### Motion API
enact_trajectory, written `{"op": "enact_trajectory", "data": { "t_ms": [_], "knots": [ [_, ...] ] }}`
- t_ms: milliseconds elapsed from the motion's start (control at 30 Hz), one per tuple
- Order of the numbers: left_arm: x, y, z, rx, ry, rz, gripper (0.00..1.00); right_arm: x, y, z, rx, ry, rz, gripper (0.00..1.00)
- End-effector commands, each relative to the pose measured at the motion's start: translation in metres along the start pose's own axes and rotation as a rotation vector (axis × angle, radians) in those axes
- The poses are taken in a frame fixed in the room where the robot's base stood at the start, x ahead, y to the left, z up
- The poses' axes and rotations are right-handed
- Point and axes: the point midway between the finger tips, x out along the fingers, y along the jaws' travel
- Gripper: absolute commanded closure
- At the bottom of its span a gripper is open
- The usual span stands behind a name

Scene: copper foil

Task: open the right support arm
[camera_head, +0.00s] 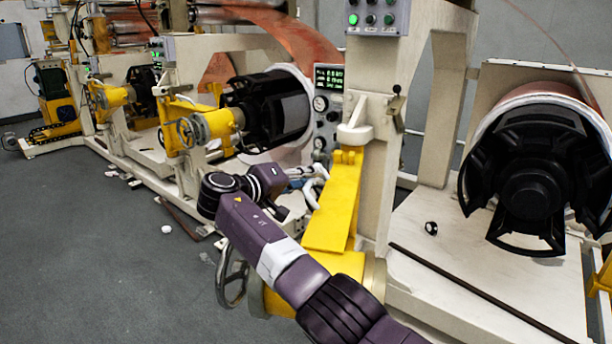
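The right support arm is a yellow beam (335,210) with a large yellow cylinder at its near end, and it joins a white hinge bracket (355,133) on the machine's white column. My purple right arm crosses in front of the cylinder and hides part of it. My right gripper (312,180) is at the left side of the yellow beam, close to it. Its light grey fingers are small and partly hidden, so I cannot tell whether they touch the beam or are closed. My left gripper is not in view.
A handwheel (232,278) sits left of the cylinder. A black roll core (532,183) stands at the right, and another black core (268,107) at the left. A dark rod (470,290) lies on the white base. Grey floor at the lower left is mostly clear.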

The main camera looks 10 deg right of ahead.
Motion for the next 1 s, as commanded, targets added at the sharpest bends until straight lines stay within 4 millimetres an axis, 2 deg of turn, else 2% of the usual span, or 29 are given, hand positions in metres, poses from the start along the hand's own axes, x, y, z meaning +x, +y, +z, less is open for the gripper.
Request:
{"op": "enact_trajectory", "data": {
  "t_ms": [67, 533, 833, 1000],
  "knots": [
    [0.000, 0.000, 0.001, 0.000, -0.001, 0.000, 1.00, 0.001, -0.003, 0.002, -0.003, -0.005, -0.004, 0.71],
    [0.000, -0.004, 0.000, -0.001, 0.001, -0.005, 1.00, -0.006, 0.001, -0.003, 0.002, 0.006, 0.001, 0.71],
    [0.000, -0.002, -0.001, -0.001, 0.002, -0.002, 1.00, -0.054, 0.001, -0.002, 0.002, 0.006, -0.001, 0.71],
    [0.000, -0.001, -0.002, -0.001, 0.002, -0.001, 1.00, -0.072, 0.001, -0.001, 0.002, 0.004, 0.000, 0.71]
  ]
}}
